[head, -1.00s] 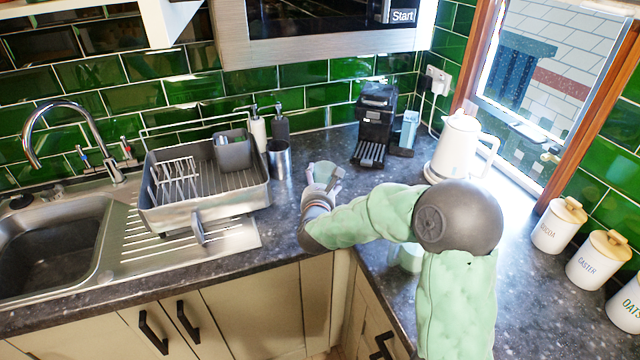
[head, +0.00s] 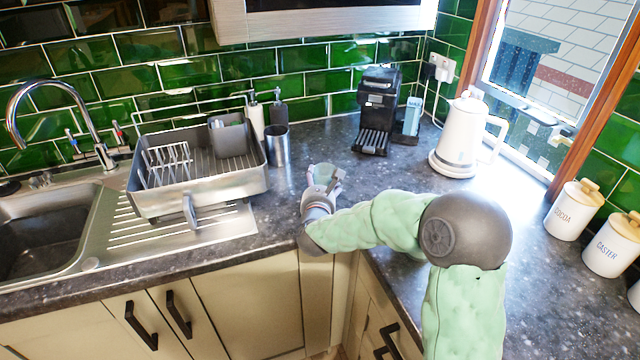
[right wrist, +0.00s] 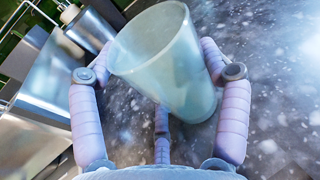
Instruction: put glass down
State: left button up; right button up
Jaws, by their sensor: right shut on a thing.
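The glass (right wrist: 165,60) is a pale, see-through tumbler. In the right wrist view it sits tilted in the picture between the fingers of my right gripper (right wrist: 160,88), which is shut on it. In the head view the glass (head: 323,172) shows small in my right gripper (head: 324,182), over the dark speckled worktop (head: 390,180) right of the dish rack. I cannot tell whether its base touches the worktop. My left gripper is not in view.
The grey dish rack (head: 160,207) stands left on the steel drainer. A metal cup (head: 278,146) and two soap bottles stand behind. A coffee machine (head: 377,112) and white kettle (head: 461,135) stand at the back right. Canisters (head: 573,209) stand far right. Worktop around the glass is clear.

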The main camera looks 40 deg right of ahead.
jog(key=shift+f, duration=0.25)
dwell(0.5)
jog(key=o, duration=1.3)
jog(key=shift+a, duration=0.1)
jog(key=v, duration=1.2)
grip_shut()
